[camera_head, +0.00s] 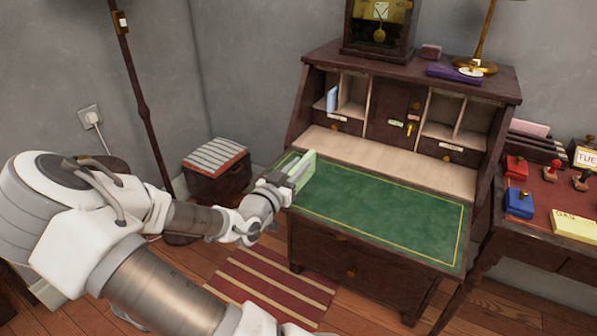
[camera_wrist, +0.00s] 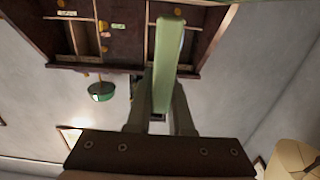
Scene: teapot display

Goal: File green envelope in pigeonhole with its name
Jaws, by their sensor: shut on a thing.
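My gripper (camera_head: 290,184) is shut on the green envelope (camera_head: 304,170) at the left edge of the desk's green writing surface. The envelope shows pale green and stands upright above that surface. In the wrist view the envelope (camera_wrist: 168,42) sticks out from between the two fingers of my gripper (camera_wrist: 160,100). The pigeonholes (camera_head: 352,90) are at the back of the desk, on both sides of a small middle door (camera_head: 393,112). A light blue envelope (camera_head: 332,99) stands in a left pigeonhole. Small labels are below the pigeonholes, too small to read.
The green writing surface (camera_head: 385,210) is clear. A clock (camera_head: 380,25), a purple item (camera_head: 454,74) and a brass lamp (camera_head: 475,66) stand on the desk top. A side table (camera_head: 545,215) with stamps and boxes is at the right. A box (camera_head: 216,170) stands left of the desk.

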